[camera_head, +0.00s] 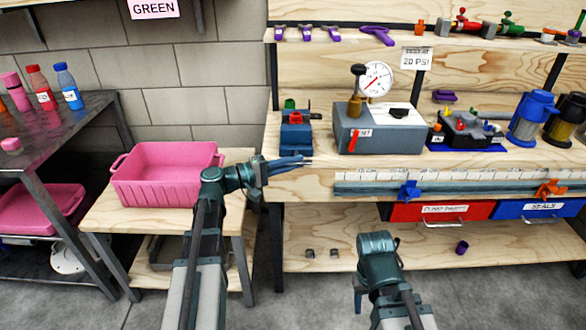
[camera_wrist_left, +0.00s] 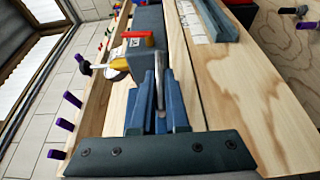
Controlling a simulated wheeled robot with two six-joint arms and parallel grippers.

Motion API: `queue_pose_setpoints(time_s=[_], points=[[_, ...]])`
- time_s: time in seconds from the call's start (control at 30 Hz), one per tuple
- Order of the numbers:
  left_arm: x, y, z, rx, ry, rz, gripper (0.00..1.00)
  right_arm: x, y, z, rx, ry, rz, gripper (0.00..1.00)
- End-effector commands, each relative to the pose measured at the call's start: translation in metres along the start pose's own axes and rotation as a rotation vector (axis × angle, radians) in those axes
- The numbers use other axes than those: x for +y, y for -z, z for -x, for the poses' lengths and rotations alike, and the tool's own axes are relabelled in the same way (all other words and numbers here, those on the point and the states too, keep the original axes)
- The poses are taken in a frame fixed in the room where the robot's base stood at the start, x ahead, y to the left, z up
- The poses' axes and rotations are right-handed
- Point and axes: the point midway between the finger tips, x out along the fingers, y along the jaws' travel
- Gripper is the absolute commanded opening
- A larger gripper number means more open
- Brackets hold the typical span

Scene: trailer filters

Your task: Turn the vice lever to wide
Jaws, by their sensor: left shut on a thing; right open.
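The blue vice (camera_head: 297,136), with a green and a red-orange part on top, stands at the left end of the bench top in the head view. My left gripper (camera_head: 308,161) reaches in from the left, just in front of the vice at the bench's front edge. In the left wrist view its two blue fingers (camera_wrist_left: 160,95) are shut on a thin grey metal lever (camera_wrist_left: 160,78), which stands up between them. The vice's jaws are hard to make out. My right gripper (camera_head: 359,285) hangs low in front of the bench, open, its fingers mostly hidden by its own wrist.
A grey tester box (camera_head: 380,133) with a gauge (camera_head: 375,79) stands right of the vice. A pink bin (camera_head: 165,184) sits on a low table at left. Red (camera_head: 435,212) and blue (camera_head: 535,208) drawers hang under the bench.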

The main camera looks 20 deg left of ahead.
Motion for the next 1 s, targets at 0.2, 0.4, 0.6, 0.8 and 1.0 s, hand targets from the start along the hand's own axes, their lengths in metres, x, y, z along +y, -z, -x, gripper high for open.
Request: queue_pose_setpoints(time_s=[0.2, 0.4, 0.6, 0.8, 1.0], points=[[-0.0014, -0.003, -0.0002, -0.007, -0.007, 0.005, 0.0, -0.0002, 0.0002, -0.003, 0.0, -0.001, 0.0, 0.5], [-0.0012, -0.0031, -0.0002, -0.007, -0.007, 0.005, 0.0, -0.0002, 0.0002, -0.0028, 0.0, -0.001, 0.0, 0.5], [-0.0011, -0.0026, -0.0002, -0.005, -0.008, 0.005, 0.35, -0.0001, 0.0001, -0.0027, 0.0, -0.001, 0.0, 0.5], [-0.0005, -0.0013, 0.0, -0.003, -0.009, 0.005, 0.42, -0.0001, 0.0001, -0.0025, 0.0, -0.001, 0.0, 0.5], [-0.0003, -0.0006, 0.004, 0.0, -0.01, 0.005, 0.42, -0.0001, 0.0001, -0.0025, 0.0, -0.001, 0.0, 0.5]])
